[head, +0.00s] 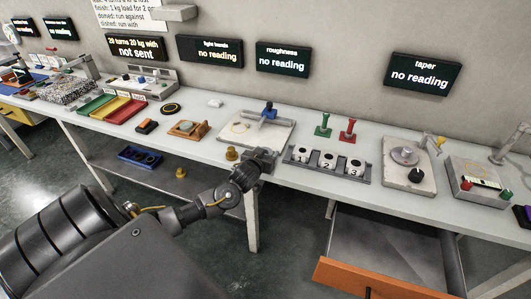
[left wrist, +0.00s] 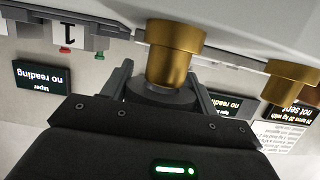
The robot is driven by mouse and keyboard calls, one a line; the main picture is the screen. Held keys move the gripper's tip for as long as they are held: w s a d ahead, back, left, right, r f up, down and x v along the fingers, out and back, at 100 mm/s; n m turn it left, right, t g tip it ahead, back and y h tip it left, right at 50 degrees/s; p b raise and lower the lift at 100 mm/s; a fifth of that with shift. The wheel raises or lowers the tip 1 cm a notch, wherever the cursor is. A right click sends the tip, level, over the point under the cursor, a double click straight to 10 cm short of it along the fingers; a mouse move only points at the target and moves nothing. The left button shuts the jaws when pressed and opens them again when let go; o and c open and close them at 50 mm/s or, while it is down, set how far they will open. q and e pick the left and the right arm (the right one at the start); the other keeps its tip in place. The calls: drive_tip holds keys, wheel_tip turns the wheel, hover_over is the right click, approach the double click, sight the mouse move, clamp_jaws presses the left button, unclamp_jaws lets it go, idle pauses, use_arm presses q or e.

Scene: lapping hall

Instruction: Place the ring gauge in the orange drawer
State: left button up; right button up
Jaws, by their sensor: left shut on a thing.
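My left gripper (head: 262,158) is at the front edge of the bench, left of the numbered white blocks. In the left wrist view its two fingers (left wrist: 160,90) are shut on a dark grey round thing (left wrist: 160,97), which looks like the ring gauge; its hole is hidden. The orange drawer (head: 372,281) is pulled open under the bench at the lower right, and its grey inside looks empty. It is right of the gripper and lower. My right gripper is not in view.
Brass pieces (head: 232,153) show near the gripper, one large in the wrist view (left wrist: 175,50). A grey rack (head: 325,168) holds white blocks, with green (head: 323,126) and red (head: 347,130) handled pieces behind. A black ring (head: 171,108) lies farther left on the bench.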

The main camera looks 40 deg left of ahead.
use_arm(q)
drive_tip(key=shift+s+f, duration=0.1)
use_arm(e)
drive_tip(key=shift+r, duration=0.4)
use_arm(q)
drive_tip(key=shift+f, duration=0.1)
drive_tip(key=o, duration=1)
drive_tip(key=shift+o, duration=0.2)
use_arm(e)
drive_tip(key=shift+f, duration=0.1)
use_arm(q)
drive_tip(key=shift+f+b, duration=0.15)
drive_tip(key=shift+b, duration=0.25)
drive_tip(key=b+v, duration=0.1)
drive_tip(key=v, duration=0.9)
drive_tip(key=shift+s+r, duration=0.35)
drive_tip(key=shift+r, duration=0.15)
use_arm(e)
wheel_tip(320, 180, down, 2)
use_arm(q)
drive_tip(key=shift+a+f, duration=0.1)
